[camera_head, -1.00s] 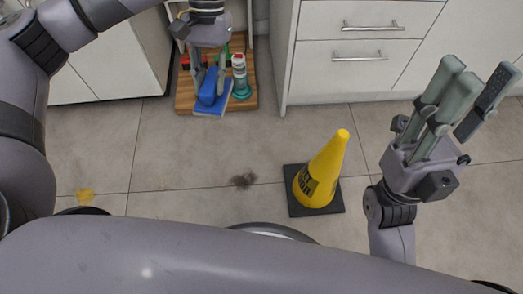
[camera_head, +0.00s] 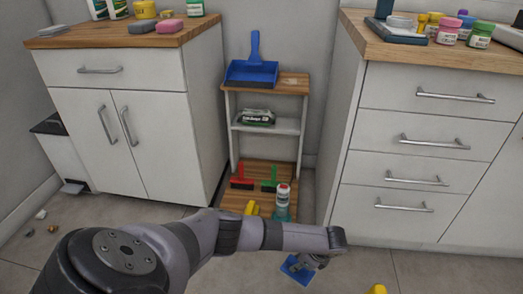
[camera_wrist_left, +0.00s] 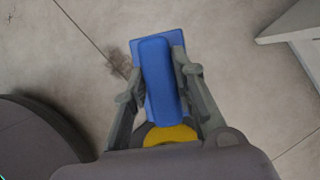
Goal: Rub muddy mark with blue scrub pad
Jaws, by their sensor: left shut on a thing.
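The blue scrub pad (camera_wrist_left: 160,75) has a thick handle block on a flat base. My left gripper (camera_wrist_left: 158,82) is shut on its block, with one finger on each side. In the head view the pad (camera_head: 297,270) is low over the grey floor, and the left gripper (camera_head: 314,262) is partly hidden by my arm. The dark muddy mark (camera_wrist_left: 119,62) lies on the floor just left of the pad in the left wrist view. Whether the pad touches the floor cannot be told.
A small shelf (camera_head: 267,130) holds a blue dustpan (camera_head: 252,72), brushes and a bottle (camera_head: 282,203). Cabinets (camera_head: 150,120) stand on both sides. A yellow cone tip (camera_head: 378,289) shows at the bottom edge. Open floor (camera_head: 350,262) lies in front.

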